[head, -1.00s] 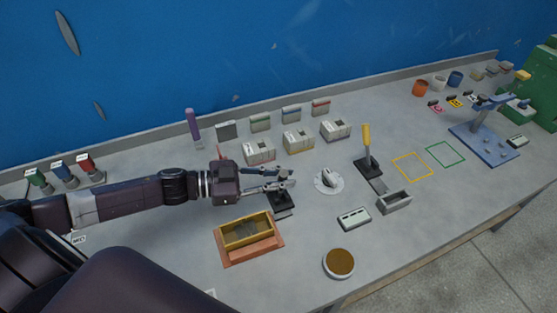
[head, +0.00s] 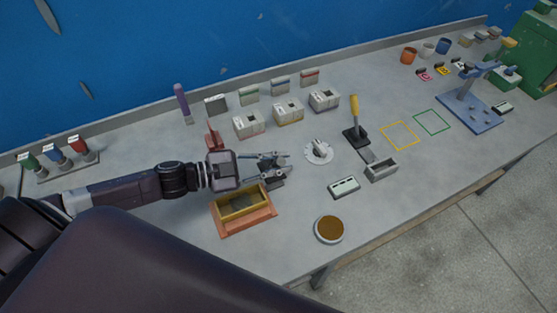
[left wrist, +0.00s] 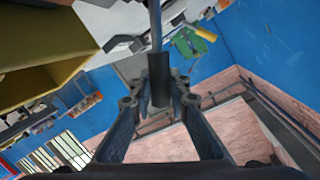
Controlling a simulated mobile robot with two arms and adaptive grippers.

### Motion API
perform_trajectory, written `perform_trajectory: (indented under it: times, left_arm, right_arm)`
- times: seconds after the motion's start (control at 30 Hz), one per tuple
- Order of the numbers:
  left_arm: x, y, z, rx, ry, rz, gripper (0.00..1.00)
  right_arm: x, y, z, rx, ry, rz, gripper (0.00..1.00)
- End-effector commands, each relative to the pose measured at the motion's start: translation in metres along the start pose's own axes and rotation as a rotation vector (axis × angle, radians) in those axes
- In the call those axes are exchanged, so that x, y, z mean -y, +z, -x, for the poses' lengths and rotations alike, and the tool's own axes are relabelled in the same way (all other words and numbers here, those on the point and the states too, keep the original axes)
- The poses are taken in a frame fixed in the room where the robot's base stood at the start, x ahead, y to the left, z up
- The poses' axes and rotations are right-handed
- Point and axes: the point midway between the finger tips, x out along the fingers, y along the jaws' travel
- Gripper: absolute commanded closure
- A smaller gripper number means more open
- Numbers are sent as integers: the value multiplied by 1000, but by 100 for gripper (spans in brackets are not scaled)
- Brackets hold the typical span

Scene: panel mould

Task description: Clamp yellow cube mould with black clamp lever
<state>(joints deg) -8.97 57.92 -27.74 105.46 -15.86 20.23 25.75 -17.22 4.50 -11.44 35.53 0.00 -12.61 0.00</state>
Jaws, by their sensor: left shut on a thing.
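The yellow cube mould (head: 241,208), an open-topped yellow frame, sits on an orange-brown base on the bench in the head view. Its yellow wall fills the upper left of the left wrist view (left wrist: 40,35). The black clamp lever (head: 268,184) stands just beyond the mould's right end, largely hidden by my left gripper (head: 284,165). In the left wrist view, my left gripper (left wrist: 160,103) is shut on the lever's dark handle (left wrist: 157,72). Whether the clamp touches the mould cannot be told. My right gripper is not in view.
A round white dial (head: 319,152) stands right of my left gripper. A brown-filled bowl (head: 329,229) stands near the front edge. Bench between mould and bowl is clear.

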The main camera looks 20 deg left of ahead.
Motion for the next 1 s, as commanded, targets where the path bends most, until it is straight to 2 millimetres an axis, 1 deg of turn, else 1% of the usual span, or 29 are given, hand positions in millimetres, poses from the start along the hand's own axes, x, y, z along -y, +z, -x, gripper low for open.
perform_trajectory:
  times: [0.1,0.13,0.3,0.57,0.67,0.77,1.0]
  left_arm:
    - [-2,0,0,0,4,-4,100]
    - [-2,0,0,0,4,-4,83]
    - [-2,1,0,1,3,-2,66]
    - [-1,1,0,1,2,0,66]
    - [-1,1,4,2,2,1,66]
    - [-2,2,11,3,2,2,66]
    - [-3,2,43,5,4,4,66]
  right_arm:
    - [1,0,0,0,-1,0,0]
    - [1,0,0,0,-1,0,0]
    - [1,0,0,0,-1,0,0]
    - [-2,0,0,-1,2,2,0]
    - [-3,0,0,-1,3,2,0]
    - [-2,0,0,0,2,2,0]
    - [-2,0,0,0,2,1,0]
